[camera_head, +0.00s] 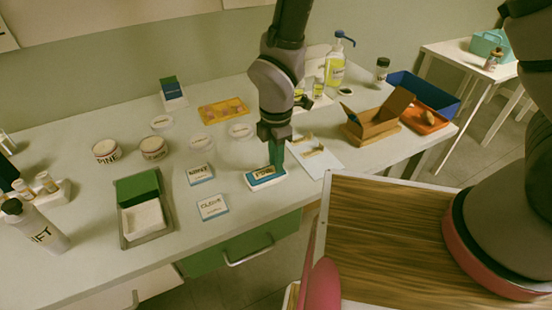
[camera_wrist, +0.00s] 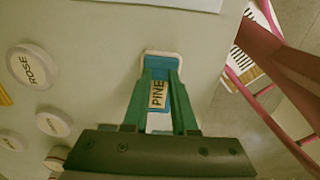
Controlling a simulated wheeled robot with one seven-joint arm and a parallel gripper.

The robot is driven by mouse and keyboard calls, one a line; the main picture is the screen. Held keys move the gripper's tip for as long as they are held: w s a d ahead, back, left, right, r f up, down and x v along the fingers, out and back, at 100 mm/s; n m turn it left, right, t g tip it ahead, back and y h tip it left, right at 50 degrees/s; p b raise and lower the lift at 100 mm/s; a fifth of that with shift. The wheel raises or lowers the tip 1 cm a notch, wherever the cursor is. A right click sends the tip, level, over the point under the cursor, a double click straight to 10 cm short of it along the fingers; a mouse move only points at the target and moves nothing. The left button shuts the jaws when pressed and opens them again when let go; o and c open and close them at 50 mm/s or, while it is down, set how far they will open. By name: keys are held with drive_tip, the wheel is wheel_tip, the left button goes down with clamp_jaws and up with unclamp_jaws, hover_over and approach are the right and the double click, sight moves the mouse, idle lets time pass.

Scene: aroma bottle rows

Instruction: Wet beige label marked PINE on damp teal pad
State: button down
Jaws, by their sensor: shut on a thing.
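The teal pad (camera_head: 252,184) sits in a small white tray near the front edge of the table, and its far end also shows in the wrist view (camera_wrist: 161,62). My gripper (camera_head: 277,163) points down over the pad. Its green fingers (camera_wrist: 159,88) are shut on the PINE label, one on each side. I cannot tell whether the label touches the pad's surface.
Two other label blocks, one reading CLOVE (camera_head: 212,207), lie left of the pad. Several round jars stand behind, one marked PINE (camera_head: 107,151). A white sheet (camera_head: 318,160) and a cardboard box (camera_head: 378,118) are at right.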

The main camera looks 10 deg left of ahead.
idle(0.3)
drive_tip(key=shift+r, duration=3.5)
